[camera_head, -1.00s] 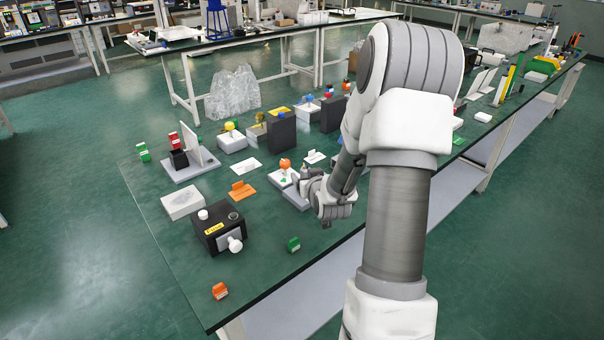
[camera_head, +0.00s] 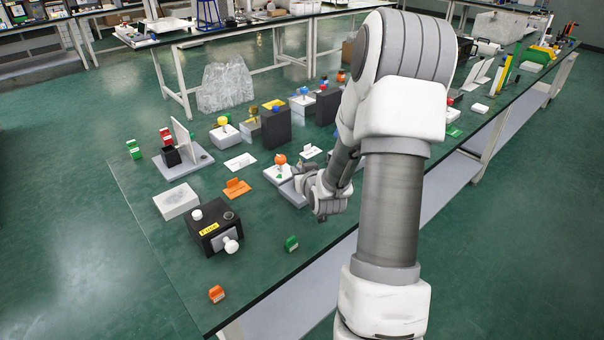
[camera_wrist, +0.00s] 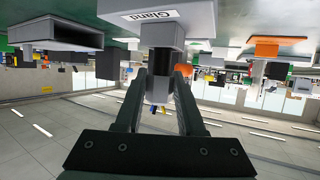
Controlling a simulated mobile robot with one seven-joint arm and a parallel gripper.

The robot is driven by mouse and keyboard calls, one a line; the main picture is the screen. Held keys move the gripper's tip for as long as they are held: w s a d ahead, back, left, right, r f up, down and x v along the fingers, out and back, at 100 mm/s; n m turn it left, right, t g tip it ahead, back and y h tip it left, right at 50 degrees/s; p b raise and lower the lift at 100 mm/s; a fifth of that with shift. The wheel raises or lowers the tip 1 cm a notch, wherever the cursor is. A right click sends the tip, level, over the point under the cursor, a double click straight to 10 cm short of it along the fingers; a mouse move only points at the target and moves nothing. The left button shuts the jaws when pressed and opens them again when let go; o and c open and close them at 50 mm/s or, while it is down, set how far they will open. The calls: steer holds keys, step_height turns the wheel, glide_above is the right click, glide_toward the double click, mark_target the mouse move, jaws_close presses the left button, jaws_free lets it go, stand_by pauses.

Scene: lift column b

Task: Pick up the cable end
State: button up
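In the wrist view, which is upside down, a pale grey block labelled "Gland" (camera_wrist: 150,17) hangs from the top, with a darker grey body (camera_wrist: 163,57) below it. The fingers look apart, one on each side of the grey piece. I cannot make out contact. In the head view my gripper (camera_head: 304,184) is low over the bench beside a grey base with an orange knob (camera_head: 280,160); the cable end is hidden there.
A black fuse box (camera_head: 213,228) stands front left on the green bench (camera_head: 262,271). Beside it are a white block (camera_head: 176,201) and an orange stand (camera_head: 236,187). Dark upright boxes (camera_head: 276,128) stand behind. The bench's front edge is close to my arm.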

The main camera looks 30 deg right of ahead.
jaws_close()
steer(key=shift+r, duration=0.1)
